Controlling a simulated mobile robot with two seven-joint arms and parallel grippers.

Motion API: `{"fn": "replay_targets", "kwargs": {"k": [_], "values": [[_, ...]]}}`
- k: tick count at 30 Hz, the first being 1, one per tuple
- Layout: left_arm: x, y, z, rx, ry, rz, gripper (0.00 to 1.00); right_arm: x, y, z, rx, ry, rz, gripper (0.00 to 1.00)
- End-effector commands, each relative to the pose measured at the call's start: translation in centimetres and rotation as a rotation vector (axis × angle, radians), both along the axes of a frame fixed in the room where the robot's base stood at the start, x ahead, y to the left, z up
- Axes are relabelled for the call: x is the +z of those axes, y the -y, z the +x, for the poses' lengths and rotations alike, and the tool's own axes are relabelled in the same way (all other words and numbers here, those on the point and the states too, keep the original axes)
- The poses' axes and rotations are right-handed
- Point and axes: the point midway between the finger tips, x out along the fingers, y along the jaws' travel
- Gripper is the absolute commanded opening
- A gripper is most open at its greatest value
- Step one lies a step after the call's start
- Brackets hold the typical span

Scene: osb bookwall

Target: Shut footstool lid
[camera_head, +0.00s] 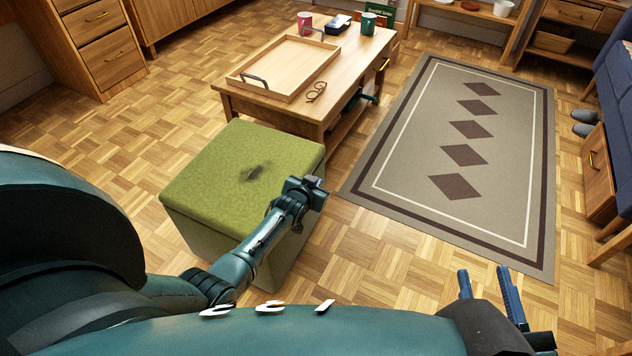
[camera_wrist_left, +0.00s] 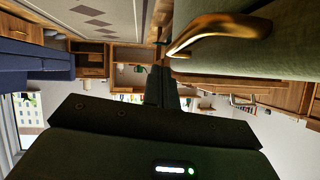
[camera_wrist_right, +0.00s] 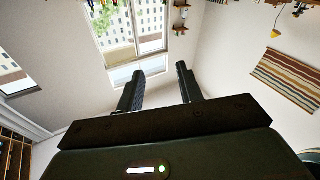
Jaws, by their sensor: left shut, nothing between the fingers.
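The green footstool (camera_head: 195,225) stands on the floor in front of the coffee table. Its lid (camera_head: 225,165) looks flat and level on top; any thin gap at the rim is too small to tell. My left gripper (camera_head: 308,188) is at the footstool's right side, near the lid's edge; contact cannot be told. Its fingers are together and empty in the left wrist view (camera_wrist_left: 160,88). There a brass handle (camera_wrist_left: 212,35) shows close by on a green surface. My right gripper (camera_head: 490,285) is open and empty, with its fingers apart in the right wrist view (camera_wrist_right: 160,88).
The coffee table (camera_head: 318,115) behind the footstool bears a wooden tray (camera_head: 245,80), glasses (camera_head: 316,92) and mugs. A patterned rug (camera_head: 420,150) lies to the right. Drawers (camera_head: 95,40) stand at the back left. The floor left of the footstool is clear.

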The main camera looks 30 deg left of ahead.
Motion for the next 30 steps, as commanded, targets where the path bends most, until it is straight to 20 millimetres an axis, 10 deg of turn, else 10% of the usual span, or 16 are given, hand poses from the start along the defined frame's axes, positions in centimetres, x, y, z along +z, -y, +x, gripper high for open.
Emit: {"fn": "replay_targets", "kwargs": {"k": [22,30], "values": [[-2.5,-0.1,-0.4,0.003,-0.015,-0.001,0.0,0.1,-0.2,0.3,0.01,0.002,0.05,0.36],[0.4,-0.2,0.1,0.002,-0.007,0.0,0.0,1.6,-0.1,0.2,0.003,0.012,0.005,0.36]]}}
